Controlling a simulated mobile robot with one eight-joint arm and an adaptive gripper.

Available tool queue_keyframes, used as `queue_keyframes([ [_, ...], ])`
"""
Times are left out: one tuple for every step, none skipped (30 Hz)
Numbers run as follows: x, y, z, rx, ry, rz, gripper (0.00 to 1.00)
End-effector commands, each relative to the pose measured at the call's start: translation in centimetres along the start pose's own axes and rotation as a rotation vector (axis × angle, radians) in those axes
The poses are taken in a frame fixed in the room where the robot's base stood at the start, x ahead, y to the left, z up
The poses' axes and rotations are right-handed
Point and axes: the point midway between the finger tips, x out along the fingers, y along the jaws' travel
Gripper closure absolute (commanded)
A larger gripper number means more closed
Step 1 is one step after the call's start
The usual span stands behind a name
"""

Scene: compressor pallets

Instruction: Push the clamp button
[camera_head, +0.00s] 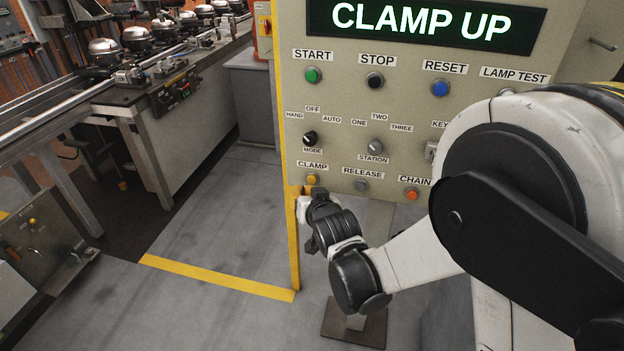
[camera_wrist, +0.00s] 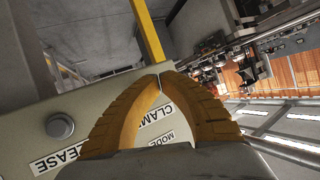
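The control panel (camera_head: 400,120) is beige and has a lit display (camera_head: 425,22) reading CLAMP UP. The small yellow clamp button (camera_head: 312,180) sits under its CLAMP label at the panel's lower left. My gripper (camera_head: 308,191) is just below and in front of this button in the head view. In the wrist view, my gripper's orange fingers (camera_wrist: 159,77) are shut, with their tips together and nothing visible between them. The CLAMP label (camera_wrist: 158,114) shows between the fingers, but the button is hidden behind the tips. Contact cannot be told.
The grey release button (camera_head: 361,185) is right of the clamp button, and it also shows in the wrist view (camera_wrist: 60,126). The orange chain button (camera_head: 411,194) and mode knob (camera_head: 309,138) are near. A yellow post (camera_head: 295,245) stands at the panel's left edge. Open floor lies left.

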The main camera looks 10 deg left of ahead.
Motion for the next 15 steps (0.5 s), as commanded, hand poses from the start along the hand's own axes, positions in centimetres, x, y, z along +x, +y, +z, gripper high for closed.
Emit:
queue_keyframes([
  [-0.3, -0.2, 0.3, -0.001, 0.000, -0.001, 1.00],
  [-0.6, -0.3, 0.4, -0.002, 0.000, -0.001, 1.00],
  [-0.9, -0.5, 0.6, -0.002, -0.001, -0.001, 1.00],
  [-1.2, -0.7, 0.8, -0.001, -0.001, -0.001, 1.00],
  [-1.5, -0.8, 0.9, -0.003, 0.000, -0.001, 1.00],
  [-1.9, -1.1, 1.1, -0.001, -0.001, -0.002, 1.00],
  [-2.1, -1.2, 1.3, -0.002, -0.001, -0.002, 1.00],
  [-2.4, -1.3, 1.4, -0.003, -0.001, -0.001, 1.00],
  [-2.7, -1.5, 1.6, -0.001, -0.001, -0.001, 1.00],
  [-3.0, -1.6, 1.7, -0.003, -0.001, -0.001, 1.00],
  [-3.2, -1.8, 1.9, -0.002, -0.001, -0.001, 1.00],
  [-3.6, -2.0, 2.0, -0.002, -0.001, -0.002, 1.00],
  [-3.8, -2.1, 2.1, -0.003, -0.001, -0.001, 1.00],
  [-4.0, -2.2, 2.2, -0.002, -0.001, -0.001, 1.00],
  [-4.2, -2.3, 2.4, -0.001, -0.001, -0.001, 1.00],
])
